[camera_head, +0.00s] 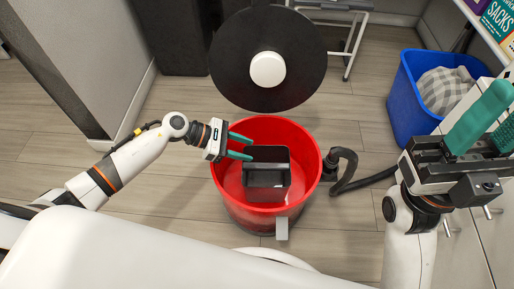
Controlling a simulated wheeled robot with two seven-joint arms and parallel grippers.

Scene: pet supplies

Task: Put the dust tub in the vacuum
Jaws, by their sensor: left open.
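The vacuum (231,181) is a round red drum standing open on the floor in the middle. The dust tub (267,178), a dark grey open box, shows within the drum's rim; I cannot tell whether it rests on the bottom. My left gripper (242,146) is open, its two teal fingers reaching over the drum's left rim toward the tub's upper left corner. No grip on the tub shows. My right gripper (493,124) is at the far right, away from the vacuum, its teal fingers apart and no object seen between them.
A black round lid (228,62) with a white knob is raised behind the drum. A black hose (347,169) leaves its right side. A blue basket (405,109) with checked cloth stands at right. A grey wall (90,55) is at left. Floor left of the drum is clear.

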